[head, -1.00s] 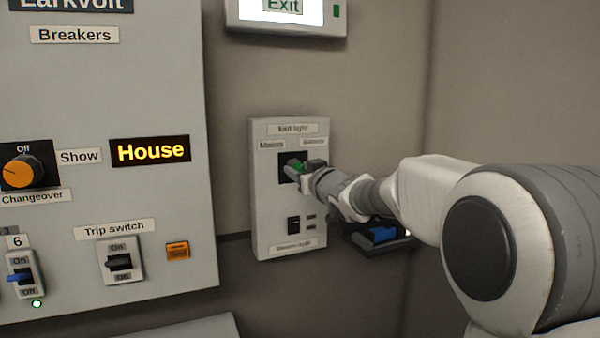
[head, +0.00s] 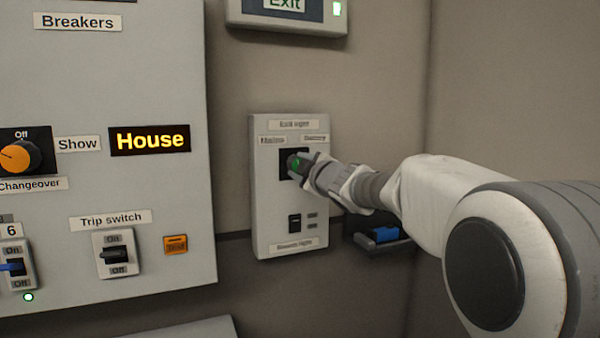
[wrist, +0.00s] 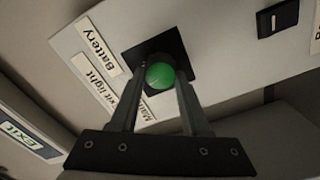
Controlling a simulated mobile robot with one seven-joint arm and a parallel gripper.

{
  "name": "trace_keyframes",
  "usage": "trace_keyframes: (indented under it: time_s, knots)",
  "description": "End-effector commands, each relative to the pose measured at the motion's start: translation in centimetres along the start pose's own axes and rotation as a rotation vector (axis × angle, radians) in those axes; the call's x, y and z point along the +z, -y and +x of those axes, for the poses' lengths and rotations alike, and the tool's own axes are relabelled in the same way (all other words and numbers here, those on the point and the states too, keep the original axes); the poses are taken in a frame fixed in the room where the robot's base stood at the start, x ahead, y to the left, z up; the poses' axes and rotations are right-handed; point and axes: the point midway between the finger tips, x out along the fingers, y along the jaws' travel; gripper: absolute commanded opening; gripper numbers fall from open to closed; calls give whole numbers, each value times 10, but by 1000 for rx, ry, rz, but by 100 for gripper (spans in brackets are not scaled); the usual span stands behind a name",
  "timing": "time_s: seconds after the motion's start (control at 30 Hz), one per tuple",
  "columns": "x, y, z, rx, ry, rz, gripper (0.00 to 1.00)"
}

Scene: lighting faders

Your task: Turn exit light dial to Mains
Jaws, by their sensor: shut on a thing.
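The exit light dial has a green round knob (head: 294,163) on a black square plate, on a pale wall box (head: 263,215). The box's labels include Mains (head: 272,140) at upper left of the dial and Battery (head: 315,138) at upper right. In the wrist view the green knob (wrist: 160,75) sits between the two fingertips of my gripper (wrist: 160,78). My gripper (head: 304,164) is shut on the dial, coming from the right. Its fingers partly cover the dial, and I cannot tell which label it points to. The Battery label (wrist: 97,48) also shows in the wrist view.
An exit sign (head: 287,8) with a bright green indicator hangs above the box. A small black rocker switch (head: 294,223) sits below the dial. A breaker panel (head: 75,190) stands to the left. A dark shelf holds a blue thing (head: 382,235) under my arm.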

Motion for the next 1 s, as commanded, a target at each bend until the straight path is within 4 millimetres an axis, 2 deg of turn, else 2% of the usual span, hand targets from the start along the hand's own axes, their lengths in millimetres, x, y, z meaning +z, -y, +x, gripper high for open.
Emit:
trace_keyframes:
  time_s: [0.5, 1.0]
  knots:
    - [1, 3, 0, 0, -1, -411, 0]
    - [1, 2, 0, -1, 1, -541, 0]
